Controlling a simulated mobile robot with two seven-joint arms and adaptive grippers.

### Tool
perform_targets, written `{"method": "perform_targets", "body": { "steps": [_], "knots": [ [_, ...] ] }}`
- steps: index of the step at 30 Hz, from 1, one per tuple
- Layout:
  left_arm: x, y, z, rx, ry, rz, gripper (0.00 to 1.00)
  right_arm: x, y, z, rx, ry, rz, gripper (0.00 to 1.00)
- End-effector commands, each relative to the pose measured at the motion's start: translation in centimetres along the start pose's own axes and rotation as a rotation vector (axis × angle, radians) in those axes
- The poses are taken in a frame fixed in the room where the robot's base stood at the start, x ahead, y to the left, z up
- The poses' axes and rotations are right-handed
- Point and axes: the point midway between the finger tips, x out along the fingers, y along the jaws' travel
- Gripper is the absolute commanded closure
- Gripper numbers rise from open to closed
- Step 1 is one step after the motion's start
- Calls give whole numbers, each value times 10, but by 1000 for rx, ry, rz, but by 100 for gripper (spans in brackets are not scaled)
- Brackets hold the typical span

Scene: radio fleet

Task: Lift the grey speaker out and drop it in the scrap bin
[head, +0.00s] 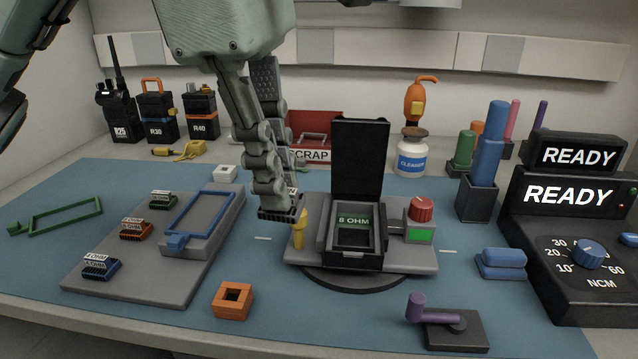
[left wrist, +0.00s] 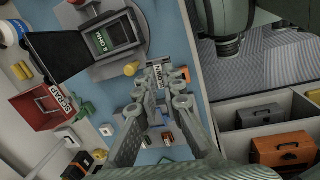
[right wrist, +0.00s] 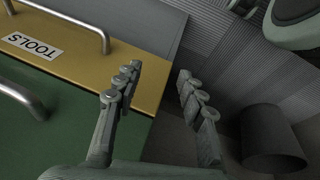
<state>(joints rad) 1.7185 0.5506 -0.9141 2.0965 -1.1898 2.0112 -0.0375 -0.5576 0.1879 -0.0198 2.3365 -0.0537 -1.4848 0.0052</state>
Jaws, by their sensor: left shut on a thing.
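My left gripper (head: 281,208) is shut on a small grey block, the grey speaker (head: 276,213), just left of the open radio fixture. In the left wrist view the speaker (left wrist: 158,78) sits between the fingertips, its label too small to read surely. The fixture (head: 405,255) has its black lid (head: 360,160) upright, and its pocket shows a green 8 OHM label (head: 354,220). The red scrap bin (head: 318,127) stands at the back, partly hidden behind my left gripper; it also shows in the left wrist view (left wrist: 40,108). My right gripper (right wrist: 157,75) is open and empty.
A grey tray (head: 140,275) at left holds several labelled speakers and a blue frame. A yellow peg (head: 298,230) stands close beside the gripper. A cleaner bottle (head: 412,155) is at the back. Below my right gripper are a tools cabinet (right wrist: 85,60) and a dark bin (right wrist: 270,140).

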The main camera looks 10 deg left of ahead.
Motion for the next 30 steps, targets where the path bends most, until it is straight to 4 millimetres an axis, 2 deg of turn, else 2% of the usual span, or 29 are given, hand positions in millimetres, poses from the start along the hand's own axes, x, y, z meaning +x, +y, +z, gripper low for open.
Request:
{"method": "perform_targets", "body": {
  "steps": [5, 17, 30],
  "knots": [
    [-10, -10, -6, -2, 0, 1, 100, 0, 1, 0, -2, 1, 2, 60],
    [-12, -11, -7, -1, 0, 0, 100, 2, 0, 2, -1, -3, 0, 60],
    [-36, -8, -4, -1, 0, 1, 100, -17, 4, -5, -2, 0, -1, 60]
  ]
}}
